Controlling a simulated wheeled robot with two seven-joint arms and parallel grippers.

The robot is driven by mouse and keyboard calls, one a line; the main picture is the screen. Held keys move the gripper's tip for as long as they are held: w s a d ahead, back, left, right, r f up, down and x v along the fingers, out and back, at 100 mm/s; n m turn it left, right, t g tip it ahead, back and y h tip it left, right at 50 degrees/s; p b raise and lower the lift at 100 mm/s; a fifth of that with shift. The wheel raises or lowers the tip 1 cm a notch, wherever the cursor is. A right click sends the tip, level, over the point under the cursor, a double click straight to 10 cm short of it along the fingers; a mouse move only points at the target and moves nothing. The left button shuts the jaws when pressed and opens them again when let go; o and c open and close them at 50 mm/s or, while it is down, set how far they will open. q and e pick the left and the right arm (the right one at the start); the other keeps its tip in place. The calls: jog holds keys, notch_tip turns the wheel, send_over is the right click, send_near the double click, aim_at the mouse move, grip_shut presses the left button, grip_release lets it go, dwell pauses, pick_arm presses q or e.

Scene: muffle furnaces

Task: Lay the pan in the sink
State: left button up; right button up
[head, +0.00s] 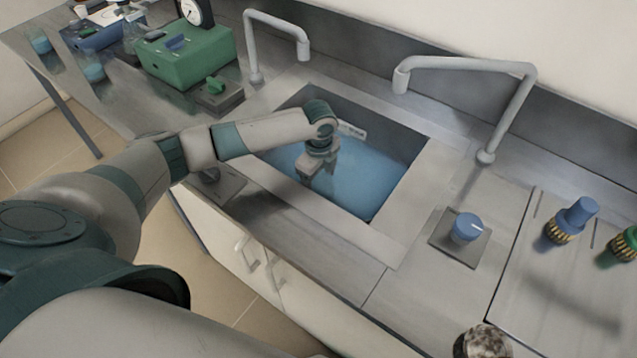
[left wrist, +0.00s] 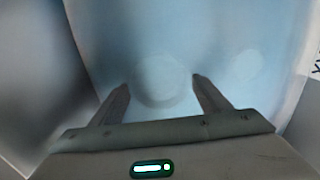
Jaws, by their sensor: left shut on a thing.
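The sink (head: 400,140) is a grey rectangular basin with a blue floor, in the middle of the head view. My left gripper (head: 308,176) reaches down inside it, low over the blue floor. In the left wrist view its two fingers stand apart, and a faint pale round shape, which I take as the pan (left wrist: 160,82), shows between the fingertips. The gripper is shut on it, though its edges blend into the blue. In the head view the gripper hides the pan. I cannot tell whether the pan touches the sink floor. My right gripper is not in view.
Two pale taps, one at the back left (head: 252,50) and one at the right (head: 520,100), arch over the counter. A green box (head: 185,55) stands at the far left. A blue knob (head: 467,228) sits right of the sink. A second pale disc (left wrist: 245,65) shows in the wrist view.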

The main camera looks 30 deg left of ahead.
aim_at(319, 191)
pick_arm(q)
jog(key=shift+f, duration=0.1)
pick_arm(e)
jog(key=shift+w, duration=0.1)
pick_arm(q)
jog(key=o, duration=1.1)
jog(key=shift+r, duration=0.25)
notch_tip(319, 191, up, 12)
jog(key=b, duration=0.1)
jog(key=shift+f, duration=0.15)
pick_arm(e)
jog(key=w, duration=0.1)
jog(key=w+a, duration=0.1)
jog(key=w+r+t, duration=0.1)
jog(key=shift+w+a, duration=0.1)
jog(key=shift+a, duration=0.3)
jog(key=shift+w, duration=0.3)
